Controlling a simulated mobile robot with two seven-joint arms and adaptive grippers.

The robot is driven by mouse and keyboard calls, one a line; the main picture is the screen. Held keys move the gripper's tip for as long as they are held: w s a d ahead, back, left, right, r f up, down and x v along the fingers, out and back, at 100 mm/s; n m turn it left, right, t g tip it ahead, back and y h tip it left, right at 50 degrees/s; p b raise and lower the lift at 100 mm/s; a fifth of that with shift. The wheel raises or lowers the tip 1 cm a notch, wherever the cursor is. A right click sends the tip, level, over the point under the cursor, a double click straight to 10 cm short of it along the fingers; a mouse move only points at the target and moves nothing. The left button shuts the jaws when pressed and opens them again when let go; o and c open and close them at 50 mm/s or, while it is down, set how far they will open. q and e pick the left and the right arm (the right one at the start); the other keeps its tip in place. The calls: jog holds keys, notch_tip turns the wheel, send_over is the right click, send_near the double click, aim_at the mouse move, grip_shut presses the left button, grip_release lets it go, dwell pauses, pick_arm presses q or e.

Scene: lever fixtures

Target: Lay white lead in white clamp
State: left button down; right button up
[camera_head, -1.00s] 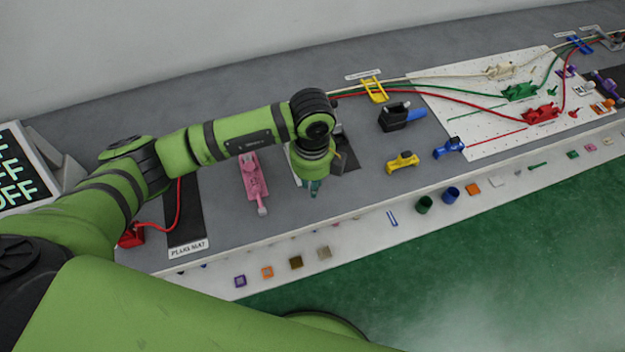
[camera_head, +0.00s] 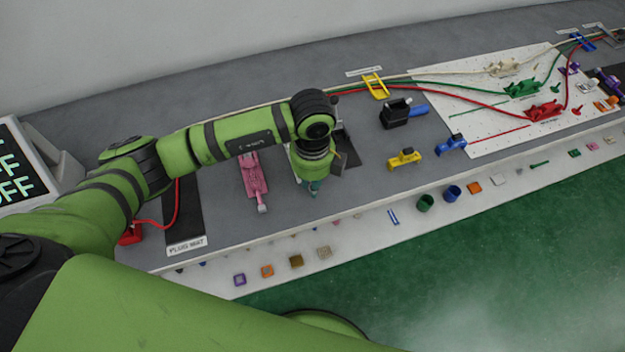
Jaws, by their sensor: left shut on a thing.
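The white lead (camera_head: 440,75) runs along the back of the grey bench, from behind my left arm to the white pegboard. The white clamp (camera_head: 503,68) stands at the back of that board, and the lead reaches it. Whether the lead lies inside or beside the clamp is too small to tell. My left gripper (camera_head: 314,189) points down over the front of the bench, right of the pink fixture and far left of the white clamp. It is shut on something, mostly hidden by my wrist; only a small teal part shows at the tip. My right gripper is not in view.
Green (camera_head: 522,88) and red (camera_head: 544,110) clamps with their leads share the pegboard (camera_head: 480,118). A yellow guide (camera_head: 375,86), a black and blue fixture (camera_head: 396,113), and yellow (camera_head: 404,158) and blue (camera_head: 450,146) fixtures stand between. The pink fixture (camera_head: 253,178) is left of my gripper.

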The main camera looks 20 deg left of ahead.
pick_arm(q)
jog(key=shift+f+b, duration=0.6)
jog(key=shift+f, duration=0.15)
jog(key=shift+f, duration=0.15)
jog(key=shift+f+b, duration=0.45)
jog(key=shift+b, duration=0.05)
jog(key=c, duration=0.6)
grip_release()
jog(key=shift+r, duration=0.1)
